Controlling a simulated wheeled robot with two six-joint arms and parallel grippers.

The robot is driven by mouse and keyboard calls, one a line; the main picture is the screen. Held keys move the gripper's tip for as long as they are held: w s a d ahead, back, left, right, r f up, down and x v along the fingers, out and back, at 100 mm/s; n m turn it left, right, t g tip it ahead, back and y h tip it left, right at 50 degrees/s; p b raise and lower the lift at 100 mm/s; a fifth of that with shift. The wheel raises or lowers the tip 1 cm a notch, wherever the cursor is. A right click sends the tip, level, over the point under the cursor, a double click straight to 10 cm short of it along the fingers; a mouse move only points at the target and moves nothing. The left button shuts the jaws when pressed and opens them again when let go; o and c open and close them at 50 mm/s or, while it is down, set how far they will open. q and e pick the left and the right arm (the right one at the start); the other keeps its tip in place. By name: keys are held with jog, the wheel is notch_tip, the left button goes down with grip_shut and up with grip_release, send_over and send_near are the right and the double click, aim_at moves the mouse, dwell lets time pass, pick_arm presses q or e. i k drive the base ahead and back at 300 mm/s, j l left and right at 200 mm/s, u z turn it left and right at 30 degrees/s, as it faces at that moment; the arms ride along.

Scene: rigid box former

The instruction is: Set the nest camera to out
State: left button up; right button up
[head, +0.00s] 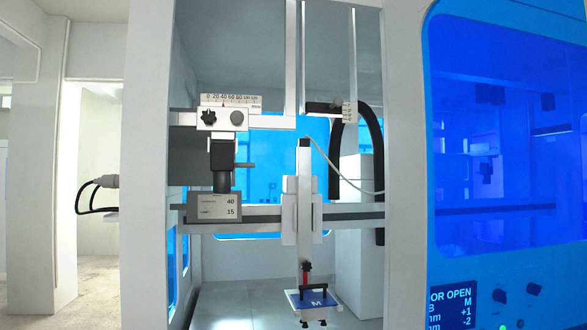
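A dark cylindrical unit that looks like the nest camera (222,157) hangs below a bracket inside the machine frame, left of centre. Above it is a white scale (230,100) with numbers from 0 upward and a small red mark near 40. A black star knob (208,117) and a round grey knob (237,118) sit on the plate under the scale. A small rod sticks out to the right of the camera. A grey box (214,207) below it reads 40 and 15. Neither of my grippers is in view.
A vertical slide (304,195) carries a blue plate marked M (314,302) at the lower centre. Frame posts stand at left and right of the opening. A black cable chain (374,150) hangs behind.

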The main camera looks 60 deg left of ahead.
aim_at(223, 164)
jog(key=i+l+u, duration=0.15)
jog(key=u, duration=0.25)
jog(key=i+l+u, duration=0.1)
jog(key=l+u, duration=0.15)
jog(key=u, duration=0.2)
jog(key=l+u, duration=0.4)
jog(key=i+j, duration=0.05)
jog(key=j, duration=0.05)
